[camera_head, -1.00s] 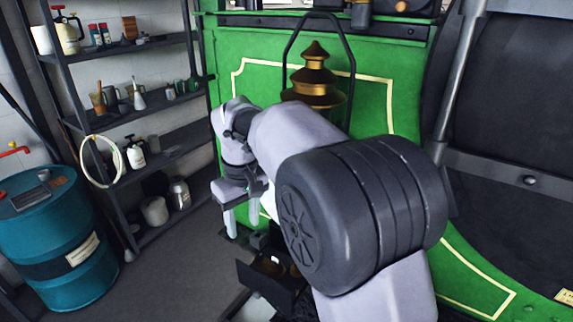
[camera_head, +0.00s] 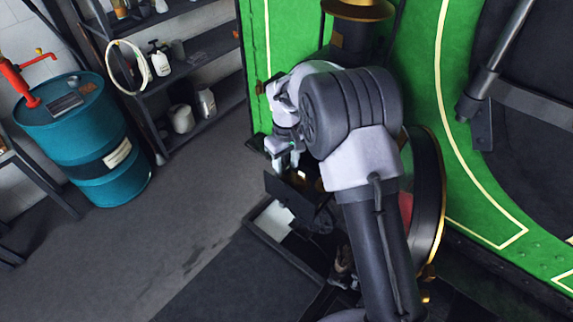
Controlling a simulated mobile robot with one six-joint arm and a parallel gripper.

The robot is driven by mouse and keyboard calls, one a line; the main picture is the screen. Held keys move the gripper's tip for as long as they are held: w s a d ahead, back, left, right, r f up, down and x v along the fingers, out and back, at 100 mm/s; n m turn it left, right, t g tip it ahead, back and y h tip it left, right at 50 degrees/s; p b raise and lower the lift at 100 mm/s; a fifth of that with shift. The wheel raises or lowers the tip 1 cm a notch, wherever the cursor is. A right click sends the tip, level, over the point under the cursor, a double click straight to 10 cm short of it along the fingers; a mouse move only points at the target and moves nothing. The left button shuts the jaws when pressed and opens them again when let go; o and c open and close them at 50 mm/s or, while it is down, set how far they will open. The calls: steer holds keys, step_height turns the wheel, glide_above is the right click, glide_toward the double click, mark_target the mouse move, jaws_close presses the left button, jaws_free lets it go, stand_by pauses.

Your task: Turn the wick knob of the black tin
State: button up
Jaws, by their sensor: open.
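A black open box (camera_head: 283,190), which may be the black tin, sits low in front of the green panel, just below my gripper (camera_head: 284,163). My gripper points down and is open, its pale fingers close to the box's upper edge; I cannot tell whether they touch. Something gold-brown shows inside the box. A large lamp with a brass top (camera_head: 357,8) and a brass-rimmed round front (camera_head: 438,215) stands at the green panel, largely hidden behind my arm. I cannot make out the wick knob in this view.
A dark tray with a pale sheet (camera_head: 271,221) lies below the box. A blue drum (camera_head: 85,150) with a red pump and a dark shelf rack (camera_head: 205,45) with bottles stand at the left. The grey floor (camera_head: 180,235) between them is clear.

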steer(key=shift+f, duration=0.2)
jaws_close()
steer(key=shift+m, duration=0.3)
steer(key=m+b, duration=0.2)
steer(key=m, duration=0.1)
steer(key=shift+f+m+b, duration=0.1)
steer(key=shift+m+b, duration=0.2)
steer(key=shift+b, duration=0.05)
steer(key=m+b, duration=0.2)
steer(key=m, duration=0.2)
steer(key=shift+m, duration=0.3)
steer(key=m+b, duration=0.2)
steer(key=m, duration=0.3)
steer(key=shift+m+b, duration=0.85)
steer(key=shift+m, duration=1.25)
